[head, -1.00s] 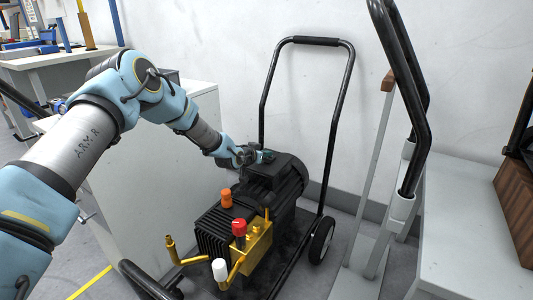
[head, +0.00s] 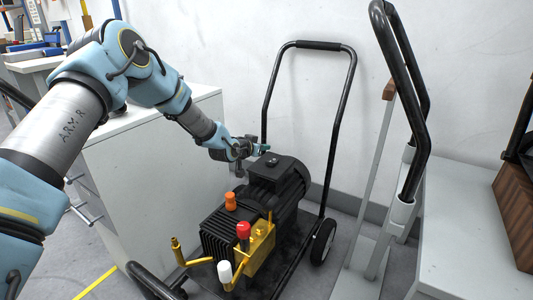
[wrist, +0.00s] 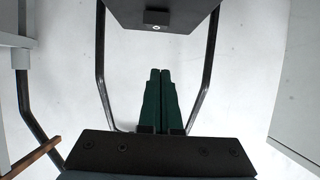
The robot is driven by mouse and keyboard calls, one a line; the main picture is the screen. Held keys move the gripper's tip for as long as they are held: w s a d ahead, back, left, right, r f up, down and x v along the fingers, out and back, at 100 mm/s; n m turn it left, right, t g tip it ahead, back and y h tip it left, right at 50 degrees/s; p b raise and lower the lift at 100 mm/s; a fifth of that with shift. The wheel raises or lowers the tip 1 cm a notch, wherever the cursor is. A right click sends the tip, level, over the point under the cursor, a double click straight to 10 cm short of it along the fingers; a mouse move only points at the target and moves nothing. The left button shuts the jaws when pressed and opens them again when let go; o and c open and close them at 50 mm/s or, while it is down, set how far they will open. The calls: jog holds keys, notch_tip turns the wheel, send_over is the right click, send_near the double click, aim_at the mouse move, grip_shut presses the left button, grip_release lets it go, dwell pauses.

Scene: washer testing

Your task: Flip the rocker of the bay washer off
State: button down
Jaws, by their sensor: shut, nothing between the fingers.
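The bay washer (head: 265,210) is a black finned motor and pump on a wheeled cart. A dark box (head: 275,170) sits on top of its motor. A small raised part with a pale dot, seemingly the rocker (wrist: 156,18), shows on a dark box in the wrist view; I cannot tell which way it is set. My gripper (head: 263,148) is just above and behind the motor box in the head view, apart from it. Its green fingers (wrist: 160,75) are shut together and empty, pointing towards the dark box in the wrist view.
The cart's black handle (head: 315,43) rises behind the motor. The pump carries an orange cap (head: 230,200), a red knob (head: 243,231) and brass fittings. A grey cabinet (head: 150,150) stands left. A hand truck (head: 400,130) and a pale bench (head: 460,220) stand right.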

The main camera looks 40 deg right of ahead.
jog(key=s+a+r, duration=0.1)
jog(key=a+r, duration=0.3)
jog(key=a, duration=0.1)
jog(key=shift+s+r, duration=0.2)
jog(key=shift+r, duration=0.1)
jog(key=w+a+r+n+t+y, duration=0.1)
jog(key=w+a+n+y, duration=0.15)
jog(key=a, duration=0.75)
jog(key=w+a+r+n+y, duration=0.1)
jog(key=w+a+y, duration=0.25)
jog(key=a, duration=0.75)
jog(key=w+a+r+n+t+y, duration=0.1)
jog(key=w+a+r+n+y, duration=0.15)
jog(key=a, duration=0.75)
jog(key=s+a+r+n+g+y, duration=0.2)
jog(key=s+a+n, duration=0.35)
jog(key=a, duration=0.85)
jog(key=s+a+r+n+g+y, duration=0.1)
jog(key=s+a+n+g+y, duration=0.1)
jog(key=s+a, duration=1)
jog(key=w+a+r+p, duration=0.1)
jog(key=r+p, duration=1.1)
jog(key=w+a+r+p, duration=0.1)
jog(key=a+r+p, duration=0.1)
jog(key=r+p, duration=0.9)
jog(key=shift+w+r+p, duration=0.25)
jog(key=shift+r+p, duration=0.15)
jog(key=shift+p, duration=0.25)
